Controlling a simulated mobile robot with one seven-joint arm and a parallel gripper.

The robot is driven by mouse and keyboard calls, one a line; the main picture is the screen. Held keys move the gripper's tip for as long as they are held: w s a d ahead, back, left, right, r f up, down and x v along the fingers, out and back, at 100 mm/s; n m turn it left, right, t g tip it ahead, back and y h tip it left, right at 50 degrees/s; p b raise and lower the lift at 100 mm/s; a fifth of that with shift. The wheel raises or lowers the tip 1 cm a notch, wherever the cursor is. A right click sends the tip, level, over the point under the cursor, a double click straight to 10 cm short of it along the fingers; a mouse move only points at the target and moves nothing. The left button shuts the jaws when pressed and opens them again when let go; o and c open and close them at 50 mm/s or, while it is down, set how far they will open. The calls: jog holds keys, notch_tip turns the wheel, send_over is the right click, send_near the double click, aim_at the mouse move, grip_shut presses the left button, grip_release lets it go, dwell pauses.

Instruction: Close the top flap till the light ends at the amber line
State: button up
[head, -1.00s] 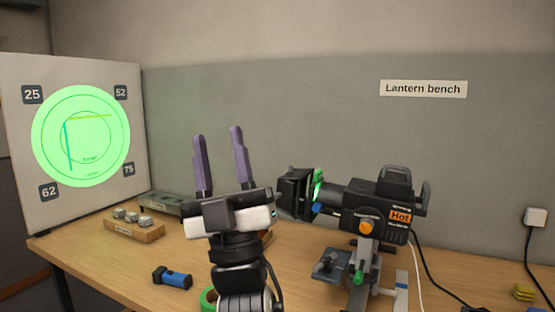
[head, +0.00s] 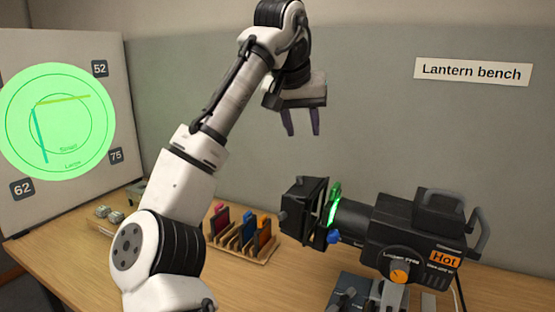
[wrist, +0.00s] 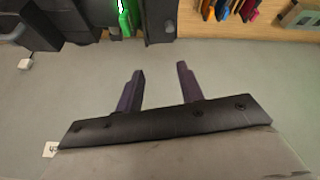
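The black stage lantern (head: 410,232) stands at the right of the bench, with a green-lit slot behind its front. Its black flaps (head: 303,208) are at the left, front end; which one is the top flap is hard to tell. The green light disc (head: 75,120) on the white board carries an amber line (head: 62,100) near its upper part and a teal line at its left. Green light shows above and below the amber line. My gripper (head: 301,122) is open and empty, pointing down above and apart from the flaps. Its two purple fingers also show in the wrist view (wrist: 160,88).
A wooden rack (head: 243,245) with coloured slides stands between my arm and the lantern. The orange "Hot" label (head: 444,259) marks the lantern's rear. Number plates sit around the disc. The wall behind my gripper is clear.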

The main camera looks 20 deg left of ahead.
aim_at(299, 177)
jog(key=shift+n+g, duration=0.3)
jog(key=shift+g, duration=0.3)
jog(key=x, duration=0.4)
jog(key=a+p+x, duration=0.1)
jog(key=x, duration=0.3)
jog(key=s+a+x, duration=0.1)
jog(key=x, duration=0.3)
jog(key=shift+w+f+p, duration=0.1)
jog(key=shift+f+p, duration=0.3)
jog(key=shift+f, duration=0.25)
grip_shut()
